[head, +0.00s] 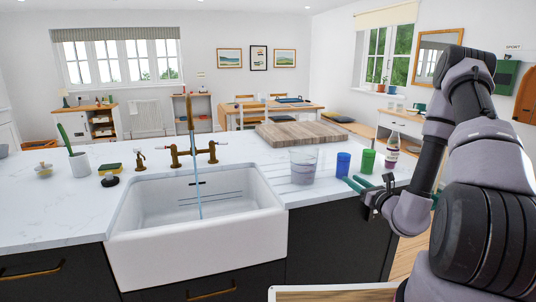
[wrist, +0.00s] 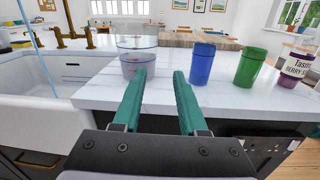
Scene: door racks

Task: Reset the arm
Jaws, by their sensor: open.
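My gripper (head: 357,185) is at the right of the head view, at the counter's front edge to the right of the sink. In the wrist view its two green fingers (wrist: 158,88) are apart with nothing between them. Beyond the fingertips, a clear container (head: 303,167) stands on the counter, also visible in the wrist view (wrist: 137,58). A blue cup (head: 343,163) and a green cup (head: 367,161) stand beside it to the right. My arm is bent at the right of the head view.
A white sink (head: 195,232) with a brass tap and running water is at the left. A bottle (head: 392,150) stands right of the green cup. A wooden board (head: 301,134) lies behind the cups. The counter's left part holds a sponge (head: 110,168) and a white pot (head: 80,165).

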